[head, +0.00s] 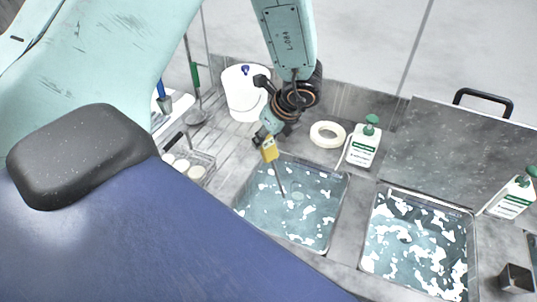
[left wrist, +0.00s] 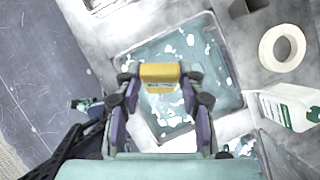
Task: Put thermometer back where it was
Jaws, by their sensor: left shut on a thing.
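The thermometer (head: 269,149) has a yellow body and a thin dark probe pointing down. My left gripper (head: 266,137) is shut on its yellow body, which also shows between the fingers in the left wrist view (left wrist: 160,73). The thermometer is slightly tilted over the left basin (head: 244,212) of bluish liquid with white patches. I cannot tell whether the probe tip touches the liquid. My right gripper is not in view.
A second basin (head: 369,230) of similar liquid is to the right. A tape roll (head: 318,134) and a green-capped white bottle (head: 364,146) stand behind the left basin. A white bucket (head: 243,98) and a wire basket (head: 206,160) with white round items are to the left.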

